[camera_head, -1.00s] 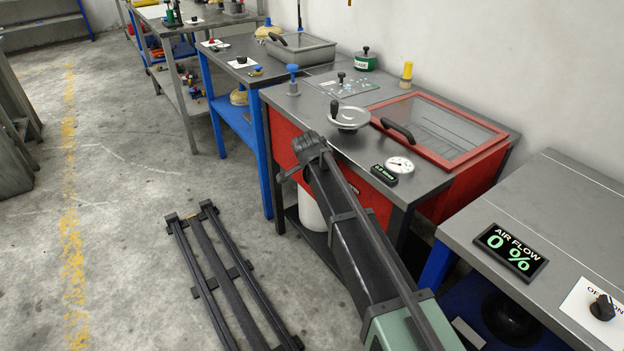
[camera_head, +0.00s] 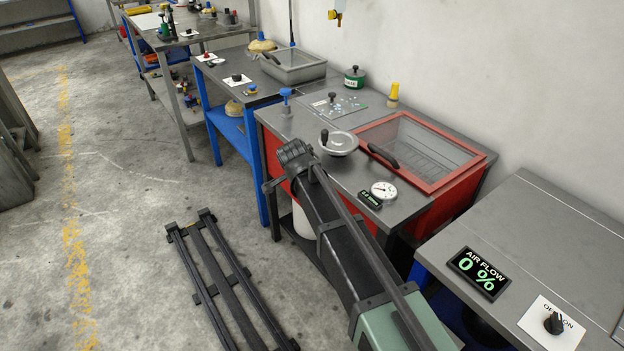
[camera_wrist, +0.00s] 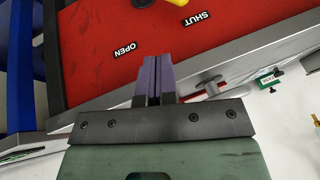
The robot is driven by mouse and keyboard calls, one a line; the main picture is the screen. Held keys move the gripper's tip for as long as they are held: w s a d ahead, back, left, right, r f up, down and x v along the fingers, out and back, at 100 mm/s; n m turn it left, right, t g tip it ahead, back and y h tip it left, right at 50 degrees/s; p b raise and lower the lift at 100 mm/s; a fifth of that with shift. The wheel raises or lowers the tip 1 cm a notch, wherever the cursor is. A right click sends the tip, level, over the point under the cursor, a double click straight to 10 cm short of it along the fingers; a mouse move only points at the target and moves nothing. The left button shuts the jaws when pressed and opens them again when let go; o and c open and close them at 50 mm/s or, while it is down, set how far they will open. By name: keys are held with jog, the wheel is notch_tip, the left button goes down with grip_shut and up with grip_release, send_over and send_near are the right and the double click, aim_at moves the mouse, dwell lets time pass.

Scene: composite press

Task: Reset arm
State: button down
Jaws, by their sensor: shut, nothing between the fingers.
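My gripper (camera_wrist: 153,80) shows in the wrist view with its two purple fingers pressed together and nothing between them. It points toward the red front panel (camera_wrist: 120,35) of the press bench, which carries OPEN and SHUT labels and part of a yellow handle at the top edge. I cannot tell whether the fingers touch the panel. In the head view my arm reaches up from the bottom toward the bench, and the fingers are hidden there.
A bench with an AIR FLOW 0 % display (camera_head: 479,273) and a knob (camera_head: 554,323) stands at right. The floor at left is open.

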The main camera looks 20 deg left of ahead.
jog(key=s+d+r+n+g+p, duration=0.2)
jog(key=s+d, duration=0.4)
jog(key=d, duration=0.6)
jog(key=s+d+r+n+g+p, duration=0.1)
jog(key=s+d+r+n+p, duration=0.3)
jog(key=d, duration=0.8)
jog(key=s+d+r+n+g+y+p, duration=0.1)
jog(key=s+d+r+p, duration=0.4)
jog(key=d, duration=0.7)
jog(key=s+n+g+p, duration=0.1)
jog(key=s+p, duration=0.1)
jog(key=s, duration=0.2)
jog(key=shift+s+d+r+n+g, duration=0.2)
jog(key=shift+s+d+n+g, duration=0.1)
jog(key=shift+d+n, duration=0.1)
